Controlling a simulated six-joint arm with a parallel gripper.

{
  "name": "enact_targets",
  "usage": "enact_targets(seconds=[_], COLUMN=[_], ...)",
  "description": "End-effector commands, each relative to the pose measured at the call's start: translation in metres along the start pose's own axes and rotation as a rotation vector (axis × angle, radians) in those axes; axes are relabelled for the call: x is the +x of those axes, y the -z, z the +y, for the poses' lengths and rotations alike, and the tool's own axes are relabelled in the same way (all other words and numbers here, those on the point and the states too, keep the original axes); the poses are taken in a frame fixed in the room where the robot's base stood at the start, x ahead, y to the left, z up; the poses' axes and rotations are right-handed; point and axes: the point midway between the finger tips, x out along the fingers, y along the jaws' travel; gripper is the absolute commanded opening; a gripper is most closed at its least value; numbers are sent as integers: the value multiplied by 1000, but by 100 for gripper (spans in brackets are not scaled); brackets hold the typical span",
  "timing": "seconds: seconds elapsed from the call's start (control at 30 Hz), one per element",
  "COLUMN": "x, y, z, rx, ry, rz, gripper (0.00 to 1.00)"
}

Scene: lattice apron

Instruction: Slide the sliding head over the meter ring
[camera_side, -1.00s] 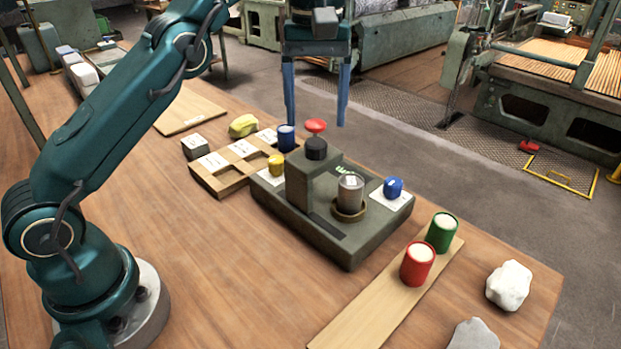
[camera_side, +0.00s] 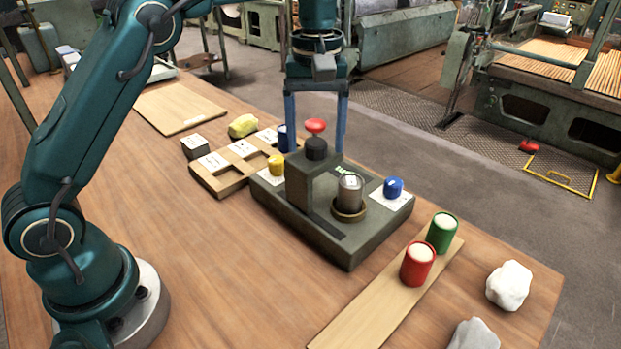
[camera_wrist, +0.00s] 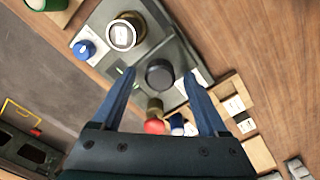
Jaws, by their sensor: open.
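The sliding head (camera_side: 303,187) is a dark grey-green block on a machine base, with a black knob (camera_side: 316,149) on top. The knob shows from above in the wrist view (camera_wrist: 159,74). The meter ring (camera_side: 350,213) is a brass ring to the right of the head, with a metal cylinder (camera_side: 349,190) standing in it. It also shows in the wrist view (camera_wrist: 124,35). The head stands beside the ring, not over it. My gripper (camera_side: 315,146) is open and empty, pointing down, its blue fingers on either side of the knob in the wrist view. Contact cannot be told.
A red-topped knob (camera_wrist: 154,126) stands close by the fingers. Red (camera_side: 418,264) and green (camera_side: 441,233) cans stand on a board at front right. A wooden rack (camera_side: 225,178) lies left.

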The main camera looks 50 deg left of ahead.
Motion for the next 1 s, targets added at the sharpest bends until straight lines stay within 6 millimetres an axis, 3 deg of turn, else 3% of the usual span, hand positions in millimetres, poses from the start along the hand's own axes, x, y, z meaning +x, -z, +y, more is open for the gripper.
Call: enact_targets(seconds=[0.3,0.37,0.5,0.53,1.0], x=[1,1,1,1,1], y=[0,0,0,0,0], z=[0,0,0,0,0], rx=[0,0,0,0,0], ry=[0,0,0,0,1], rz=[0,0,0,0,-1], gripper=[77,57,4,0,0])
